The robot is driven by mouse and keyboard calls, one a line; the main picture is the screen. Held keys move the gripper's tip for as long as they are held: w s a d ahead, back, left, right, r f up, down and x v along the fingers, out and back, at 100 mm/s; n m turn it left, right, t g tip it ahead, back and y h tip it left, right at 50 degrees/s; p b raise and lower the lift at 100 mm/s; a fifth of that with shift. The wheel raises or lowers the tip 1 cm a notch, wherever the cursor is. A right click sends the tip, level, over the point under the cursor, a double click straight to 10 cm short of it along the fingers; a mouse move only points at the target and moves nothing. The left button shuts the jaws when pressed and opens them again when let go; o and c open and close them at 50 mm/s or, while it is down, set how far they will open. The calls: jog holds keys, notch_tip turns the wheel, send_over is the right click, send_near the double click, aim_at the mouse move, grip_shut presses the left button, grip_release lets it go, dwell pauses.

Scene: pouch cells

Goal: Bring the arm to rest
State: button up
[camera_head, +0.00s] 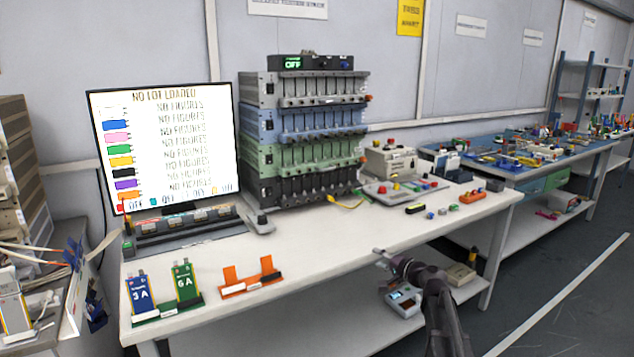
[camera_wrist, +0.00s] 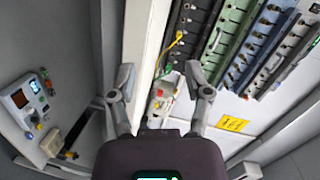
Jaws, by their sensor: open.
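My gripper (camera_head: 383,257) is in front of the white bench's front edge, at the right half of the bench in the head view. My dark arm comes up from the bottom of that view. In the wrist view my gripper (camera_wrist: 160,78) has its two grey fingers spread wide apart, with nothing between them. A blue pouch cell marked 3A (camera_head: 140,294) and a green pouch cell marked 6A (camera_head: 184,283) stand upright in a green holder (camera_head: 168,313) on the bench, well left of my gripper.
An orange holder (camera_head: 252,285) stands empty on the white bench (camera_head: 330,257). A rack of channel modules (camera_head: 310,125) and a screen (camera_head: 165,150) stand behind. A device with a small display (camera_head: 403,300) sits on the lower shelf near my arm. The floor at right is clear.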

jog(key=s+a+f+n+g+h, duration=0.1)
jog(key=s+a+f+n+g, duration=0.3)
jog(key=s, duration=0.3)
jog(key=s+a+f+n+g+h, duration=0.2)
jog(key=s+a+f+g, duration=0.15)
jog(key=s+f, duration=0.35)
jog(key=s+d+f+n+g+h, duration=0.1)
jog(key=s+d+f+g+h, duration=0.2)
jog(key=s, duration=0.6)
jog(key=s+d+f+n+g+h, duration=0.15)
jog(key=s+h, duration=0.25)
jog(key=s, duration=0.4)
notch_tip(320, 180, up, 30)
jog(key=p, duration=2.9)
jog(key=shift+d+f+m+g+p, duration=0.2)
jog(key=shift+d+m+g+p, duration=0.1)
jog(key=shift+d+m+g, duration=0.15)
jog(key=shift+w+f, duration=0.1)
jog(key=shift+f, duration=0.05)
